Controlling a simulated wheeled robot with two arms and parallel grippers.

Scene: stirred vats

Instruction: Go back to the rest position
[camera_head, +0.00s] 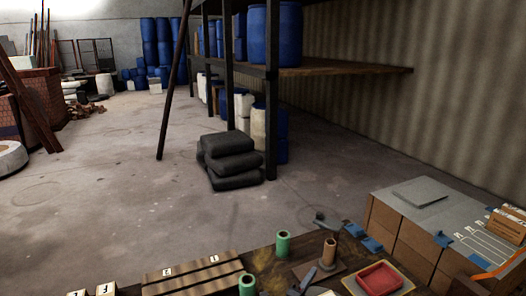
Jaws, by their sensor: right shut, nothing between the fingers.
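A dark, narrow shape at the bottom centre appears to be my right gripper (308,279). Only a small part of it shows, low over the near side of the worktable (215,262). It is shut, with nothing held. It is left of a red tray (379,278) and close to a brown upright cylinder (329,252) on a board. My left gripper is not in view.
Green cylinders (283,244) and a slotted wooden rack (192,276) stand on the table. Large boxes (404,232) fill the right. Beyond are stacked dark sacks (229,160), a shelf (335,70) with blue drums, and open concrete floor (105,190).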

